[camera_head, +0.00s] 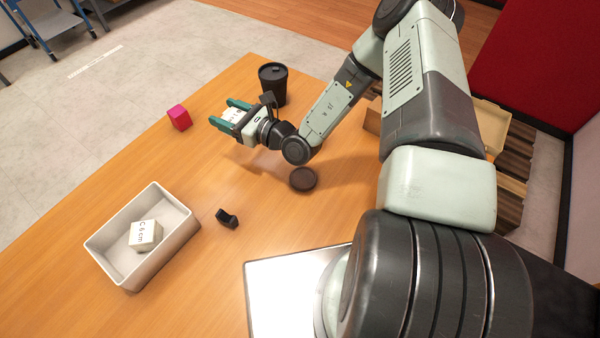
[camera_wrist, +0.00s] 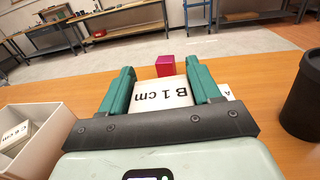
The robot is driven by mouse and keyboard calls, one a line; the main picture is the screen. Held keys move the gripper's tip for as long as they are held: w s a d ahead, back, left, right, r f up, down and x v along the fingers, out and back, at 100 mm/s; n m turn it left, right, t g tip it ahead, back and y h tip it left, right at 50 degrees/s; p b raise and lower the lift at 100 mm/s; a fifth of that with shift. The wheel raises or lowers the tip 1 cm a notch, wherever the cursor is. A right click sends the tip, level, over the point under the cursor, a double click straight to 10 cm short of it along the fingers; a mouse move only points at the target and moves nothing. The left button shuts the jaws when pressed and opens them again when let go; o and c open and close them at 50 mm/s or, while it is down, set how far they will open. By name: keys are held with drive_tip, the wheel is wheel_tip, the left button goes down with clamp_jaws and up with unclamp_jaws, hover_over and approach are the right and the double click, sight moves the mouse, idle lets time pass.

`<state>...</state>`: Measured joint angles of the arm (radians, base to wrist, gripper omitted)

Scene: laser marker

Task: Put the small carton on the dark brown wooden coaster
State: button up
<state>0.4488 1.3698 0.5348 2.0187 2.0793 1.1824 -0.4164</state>
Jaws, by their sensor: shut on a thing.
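My gripper (camera_head: 231,115) has teal fingers and is shut on a small white carton (camera_head: 232,115) above the table. In the wrist view the carton (camera_wrist: 161,94) sits between the fingers and reads "B 1 cm". Another white block (camera_wrist: 226,91), marked "A", shows partly behind the right finger; how far off it is I cannot tell. The dark brown round coaster (camera_head: 303,179) lies bare on the table, to the right of and nearer than the gripper in the head view. It is not in the wrist view.
A black lidded cup (camera_head: 273,84) stands beyond the gripper. A pink cube (camera_head: 179,118) is at the left table edge. A light grey bin (camera_head: 125,271) holds a block (camera_head: 145,235) marked "C 6 cm". A small black holder (camera_head: 227,218) lies between bin and coaster.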

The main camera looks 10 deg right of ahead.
drive_tip(key=s+d+r+m+t+h, duration=0.1)
drive_tip(key=s+d+r, duration=0.1)
drive_tip(key=s+d, duration=1.15)
drive_tip(key=f, duration=0.1)
drive_tip(key=w+f, duration=0.1)
drive_tip(key=f, duration=0.1)
drive_tip(key=d+f, duration=0.1)
drive_tip(key=shift+w+d+f, duration=0.1)
drive_tip(key=shift+w+f, duration=0.1)
drive_tip(key=shift+f, duration=0.05)
hover_over(297, 173)
drive_tip(key=shift+f, duration=2.4)
drive_tip(key=shift+f, duration=0.1)
drive_tip(key=o, duration=1.1)
